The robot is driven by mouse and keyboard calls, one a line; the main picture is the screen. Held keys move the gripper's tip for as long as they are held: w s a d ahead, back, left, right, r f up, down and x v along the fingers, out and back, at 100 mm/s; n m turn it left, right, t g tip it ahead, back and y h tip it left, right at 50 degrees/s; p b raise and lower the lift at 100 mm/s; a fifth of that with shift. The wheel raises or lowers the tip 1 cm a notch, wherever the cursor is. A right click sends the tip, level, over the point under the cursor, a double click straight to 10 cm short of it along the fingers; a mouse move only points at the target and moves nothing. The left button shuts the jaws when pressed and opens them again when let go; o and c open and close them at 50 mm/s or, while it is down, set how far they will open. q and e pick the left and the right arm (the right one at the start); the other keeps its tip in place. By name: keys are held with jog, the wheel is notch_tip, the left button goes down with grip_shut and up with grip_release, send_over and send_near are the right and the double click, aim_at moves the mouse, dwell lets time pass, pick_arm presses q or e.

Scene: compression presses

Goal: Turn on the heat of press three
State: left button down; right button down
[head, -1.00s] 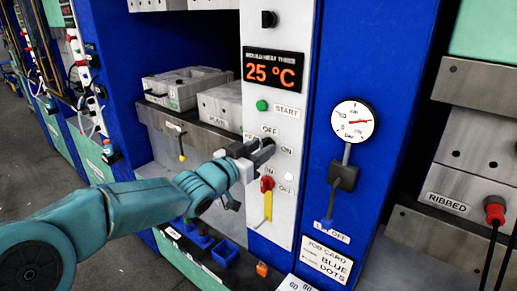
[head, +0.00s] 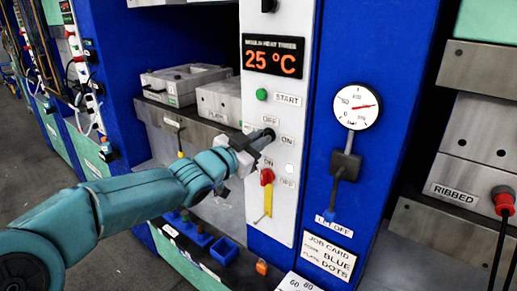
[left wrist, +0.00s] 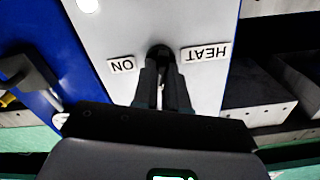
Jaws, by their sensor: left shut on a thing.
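The heat knob (head: 269,133) is a small black switch on the white control panel (head: 284,205), with OFF above it and ON to its right. My left gripper (head: 259,143) reaches in from the left and is shut on the knob, covering most of it. In the left wrist view the gripper (left wrist: 164,78) has its fingers around the dark knob (left wrist: 160,50), between upside-down ON and HEAT labels. The knob's pointing direction is hidden. The display (head: 273,57) above reads MOULD HEAT THREE, 25 °C. My right gripper is not in view.
A green START button (head: 262,95) sits above the knob. A red-and-yellow lever switch (head: 267,180) is just below it. A pressure gauge (head: 357,106) and a job card (head: 328,255) are on the blue frame to the right. Metal mould blocks (head: 188,83) stand at left.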

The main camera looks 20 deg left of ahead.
pick_arm(q)
jog(key=shift+d+f+m+b, duration=0.1)
jog(key=shift+m+b, duration=1.45)
jog(key=shift+m, duration=1.9)
jog(key=shift+f+m+b, duration=0.1)
jog(key=shift+m+b, duration=1.4)
jog(key=shift+m, duration=1.95)
jog(key=c, duration=1.2)
grip_release()
jog(key=shift+s, duration=0.15)
jog(key=shift+o, duration=0.2)
jog(key=v, duration=1.6)
jog(key=shift+s+r, duration=0.1)
jog(key=shift+s, duration=0.05)
